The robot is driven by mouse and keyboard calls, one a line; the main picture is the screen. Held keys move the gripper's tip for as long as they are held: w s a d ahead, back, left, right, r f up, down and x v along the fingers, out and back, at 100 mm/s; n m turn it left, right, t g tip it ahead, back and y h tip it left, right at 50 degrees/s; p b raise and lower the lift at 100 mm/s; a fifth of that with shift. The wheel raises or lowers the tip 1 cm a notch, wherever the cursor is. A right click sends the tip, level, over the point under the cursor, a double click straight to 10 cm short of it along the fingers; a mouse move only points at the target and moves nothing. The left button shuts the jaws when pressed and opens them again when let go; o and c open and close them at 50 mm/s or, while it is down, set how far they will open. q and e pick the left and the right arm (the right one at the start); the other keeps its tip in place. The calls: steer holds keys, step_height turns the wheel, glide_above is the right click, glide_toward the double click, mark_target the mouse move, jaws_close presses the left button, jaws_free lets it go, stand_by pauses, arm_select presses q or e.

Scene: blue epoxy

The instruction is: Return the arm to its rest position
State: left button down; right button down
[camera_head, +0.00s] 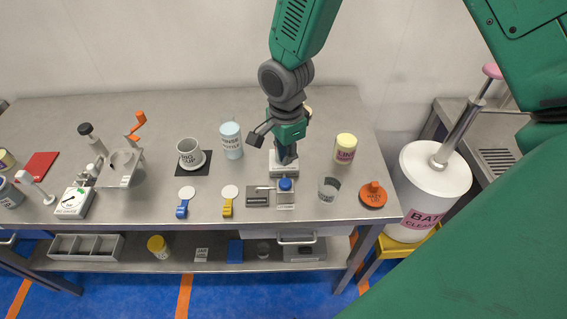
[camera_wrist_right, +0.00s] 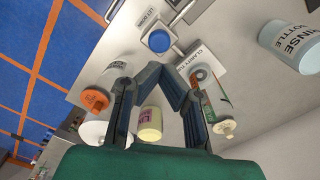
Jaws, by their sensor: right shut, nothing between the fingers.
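My right arm comes down from the top in the head view, with its dark gripper (camera_head: 287,158) low over a white-and-grey device (camera_head: 280,171) on the steel table (camera_head: 130,215). In the wrist view the two dark fingers of the right gripper (camera_wrist_right: 155,72) bend in and are shut with nothing held. A blue round button (camera_head: 285,184) is just in front of the gripper; it also shows in the wrist view (camera_wrist_right: 159,41). Whether the fingertips touch the device is unclear. My left gripper is out of view.
A rinse bottle (camera_head: 231,140) and a cup (camera_head: 191,153) stand left of the arm. A yellow-lidded container (camera_head: 345,148), a clear beaker (camera_head: 328,189) and an orange-topped item (camera_head: 373,195) stand right. A large white canister (camera_head: 435,172) stands beyond the table's right edge.

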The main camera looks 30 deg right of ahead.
steer(key=shift+f, duration=0.15)
steer(key=s+d+f+n, duration=0.1)
steer(key=s+f+n, duration=0.45)
steer(key=s, duration=0.25)
steer(key=s+d+f+n+b, duration=0.1)
steer(key=s+f+n, duration=0.4)
steer(key=s+n, duration=0.3)
steer(key=s+f+n, duration=0.5)
steer(key=s, duration=0.4)
step_height(320, 180, down, 15)
steer(key=w+b, duration=0.2)
steer(key=b, duration=1.4)
steer(key=shift+w+a+f+t, duration=0.2)
steer(key=shift+a+t, duration=0.1)
steer(key=shift+a, duration=0.15)
steer(key=shift+n, duration=0.25)
steer(key=shift+w, duration=0.1)
